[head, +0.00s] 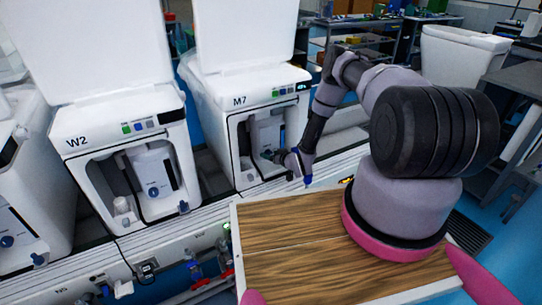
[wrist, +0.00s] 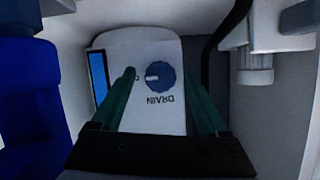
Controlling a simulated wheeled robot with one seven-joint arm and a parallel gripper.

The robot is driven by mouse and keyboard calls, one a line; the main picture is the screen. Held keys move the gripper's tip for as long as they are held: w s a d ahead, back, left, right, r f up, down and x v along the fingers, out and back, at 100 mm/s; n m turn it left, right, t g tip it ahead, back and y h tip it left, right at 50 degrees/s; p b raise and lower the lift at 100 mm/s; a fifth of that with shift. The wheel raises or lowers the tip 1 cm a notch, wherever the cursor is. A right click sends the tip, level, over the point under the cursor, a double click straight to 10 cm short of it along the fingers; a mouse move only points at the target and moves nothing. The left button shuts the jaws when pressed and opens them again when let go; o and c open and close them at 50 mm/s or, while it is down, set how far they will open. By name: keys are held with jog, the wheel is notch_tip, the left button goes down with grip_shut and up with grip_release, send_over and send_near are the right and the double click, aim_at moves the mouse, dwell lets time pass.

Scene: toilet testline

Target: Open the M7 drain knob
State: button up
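The M7 unit (head: 262,112) is the white toilet test stand in the middle of the head view, with an open front bay. In the wrist view the drain knob (wrist: 160,77) is a round blue knob with a white pointer mark, on a white panel (wrist: 145,50) lettered DRAIN, upside down in this view. My gripper (wrist: 157,85) has its two green fingers apart, one on each side of the knob in the picture; I cannot tell whether they touch it. In the head view my gripper (head: 278,158) reaches into the M7 bay, and the knob is hidden or too small to make out.
The W2 unit (head: 124,150) stands left of M7 with a similar blue knob (head: 153,191). In the wrist view a black hose (wrist: 213,55) and a grey fitting (wrist: 256,62) are right of the panel, and bay walls are close on both sides.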

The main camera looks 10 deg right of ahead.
jog(key=v, duration=1.1)
jog(key=shift+w+f, duration=0.1)
